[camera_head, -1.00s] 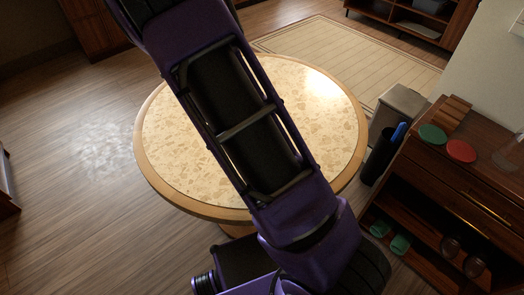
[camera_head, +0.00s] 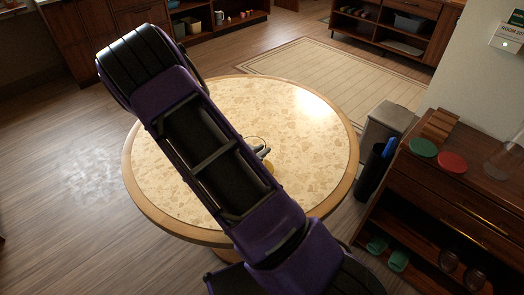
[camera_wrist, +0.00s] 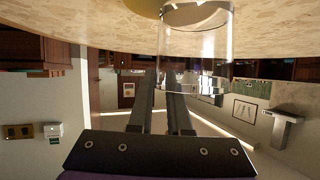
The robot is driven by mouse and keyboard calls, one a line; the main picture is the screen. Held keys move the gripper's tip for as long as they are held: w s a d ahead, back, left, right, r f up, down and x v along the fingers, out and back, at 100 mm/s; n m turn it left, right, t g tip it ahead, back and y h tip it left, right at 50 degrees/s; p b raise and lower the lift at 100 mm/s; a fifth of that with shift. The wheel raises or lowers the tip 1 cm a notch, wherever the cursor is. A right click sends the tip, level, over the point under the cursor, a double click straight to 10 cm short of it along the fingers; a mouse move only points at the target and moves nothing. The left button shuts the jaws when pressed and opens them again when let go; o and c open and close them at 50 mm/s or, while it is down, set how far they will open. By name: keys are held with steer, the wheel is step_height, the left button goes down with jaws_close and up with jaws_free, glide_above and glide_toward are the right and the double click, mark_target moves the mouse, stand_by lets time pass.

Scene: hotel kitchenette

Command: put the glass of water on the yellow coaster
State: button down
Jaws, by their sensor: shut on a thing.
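The clear glass (camera_wrist: 205,50) shows upside down in the wrist view, with its base toward the tabletop. My gripper (camera_wrist: 163,80) is shut on it; the fingers reach its side. In the head view the fingertips (camera_head: 262,151) show just past my arm, with the glass rim (camera_head: 256,139) faintly visible. The yellow coaster (camera_wrist: 137,4) is at the top edge of the wrist view, beside and partly behind the glass base. A small piece of the yellow coaster (camera_head: 269,167) shows below the fingertips in the head view. I cannot tell whether the glass touches the table or coaster.
A wooden cabinet (camera_head: 440,195) at right carries a green disc (camera_head: 423,147), a red disc (camera_head: 452,163) and a clear glass vessel (camera_head: 506,160). A grey bin (camera_head: 385,125) stands between table and cabinet.

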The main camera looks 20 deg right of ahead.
steer(key=shift+f, duration=0.15)
steer(key=c, duration=0.8)
jaws_free()
steer(key=shift+c, duration=0.2)
steer(key=shift+r, duration=0.3)
steer(key=p+v, duration=0.1)
steer(key=v, duration=1.1)
